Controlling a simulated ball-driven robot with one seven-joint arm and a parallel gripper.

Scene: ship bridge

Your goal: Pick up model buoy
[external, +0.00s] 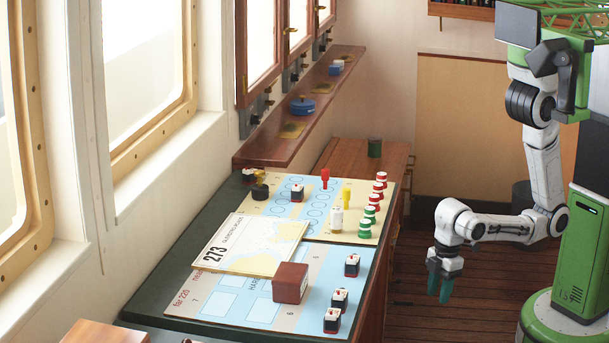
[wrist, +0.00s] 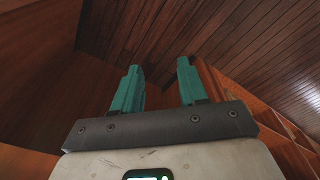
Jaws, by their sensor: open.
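Several small pieces that look like model buoys stand on the upper game board (external: 258,208) in the external view. They include a red one (external: 325,179), a yellow one (external: 346,196), a white one (external: 336,218), and a row of red-and-white (external: 378,188) and green-and-white (external: 364,229) ones along the right edge. I cannot tell which one the task names. My gripper (external: 445,285) hangs pointing down, right of the table and apart from it. Its teal fingers are open and empty, also in the wrist view (wrist: 160,75), which shows only wooden floor and panels beyond them.
A lower board (external: 230,300) holds a brown box (external: 290,283) and small ship models (external: 352,265). A chart card (external: 250,244) lies across both boards. A wooden ledge (external: 300,122) runs under the windows. Floor (external: 440,330) between table and my base is clear.

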